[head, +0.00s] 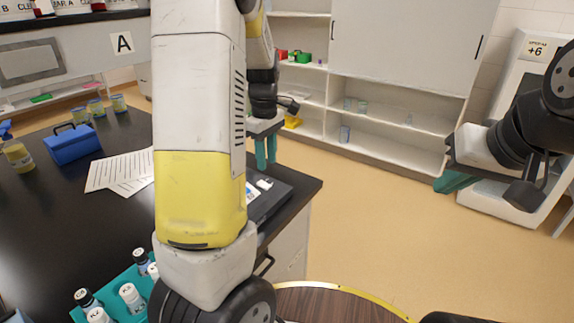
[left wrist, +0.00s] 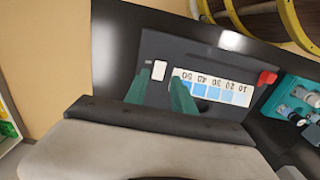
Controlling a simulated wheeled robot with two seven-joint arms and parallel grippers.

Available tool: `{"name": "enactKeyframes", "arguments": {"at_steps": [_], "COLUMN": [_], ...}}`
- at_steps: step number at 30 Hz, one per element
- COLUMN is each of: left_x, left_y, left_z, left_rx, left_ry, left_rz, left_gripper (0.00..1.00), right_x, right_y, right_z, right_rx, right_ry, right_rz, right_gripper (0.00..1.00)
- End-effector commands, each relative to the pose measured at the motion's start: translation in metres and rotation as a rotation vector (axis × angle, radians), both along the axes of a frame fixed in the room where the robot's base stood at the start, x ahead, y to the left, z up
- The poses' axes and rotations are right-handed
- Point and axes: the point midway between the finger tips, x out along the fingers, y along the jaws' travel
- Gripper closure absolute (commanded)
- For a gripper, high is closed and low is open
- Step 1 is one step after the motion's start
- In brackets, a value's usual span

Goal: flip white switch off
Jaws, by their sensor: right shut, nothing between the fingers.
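The white switch (left wrist: 158,70) is a small white block on a dark grey panel (left wrist: 205,50) in the left wrist view. It also shows in the head view (head: 265,184), near the counter's right edge. My left gripper (left wrist: 160,79) has two teal fingers, parted with a gap between them. In the left wrist view the switch appears between and just past the fingertips; contact cannot be told. In the head view my left gripper (head: 266,158) is above the panel. My right gripper (head: 450,183) is shut and empty, far right over open floor.
On the panel are a strip (left wrist: 215,88) of blue squares numbered 10 to 50 and a red block (left wrist: 267,78). A teal rack (head: 120,285) of vials, a blue carrier (head: 73,144) and papers (head: 120,171) are on the black counter. Floor to the right is clear.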

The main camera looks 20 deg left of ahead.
Motion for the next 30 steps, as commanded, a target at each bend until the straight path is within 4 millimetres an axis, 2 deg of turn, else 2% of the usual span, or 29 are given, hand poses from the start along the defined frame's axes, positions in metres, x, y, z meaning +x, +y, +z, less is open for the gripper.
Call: {"name": "enactKeyframes", "arguments": {"at_steps": [10, 15, 26, 30], "left_x": [-0.001, -0.001, 0.000, 0.000], "left_y": [0.000, 0.000, 0.000, 0.000], "left_z": [-0.051, -0.070, -0.076, -0.075], "left_rx": [-0.001, 0.000, -0.001, -0.001], "left_ry": [0.004, 0.002, 0.000, 0.000], "left_rz": [0.001, 0.000, -0.001, -0.001], "left_gripper": [0.69, 0.69, 0.69, 0.97], "right_x": [0.000, 0.000, 0.000, 0.000], "right_y": [0.000, 0.000, 0.000, 0.000], "right_z": [0.000, 0.000, 0.000, 0.000], "right_rx": [0.000, 0.000, 0.000, 0.000], "right_ry": [0.000, 0.000, 0.000, 0.000], "right_rz": [0.000, 0.000, 0.000, 0.000], "right_gripper": [1.00, 1.00, 1.00, 1.00]}}
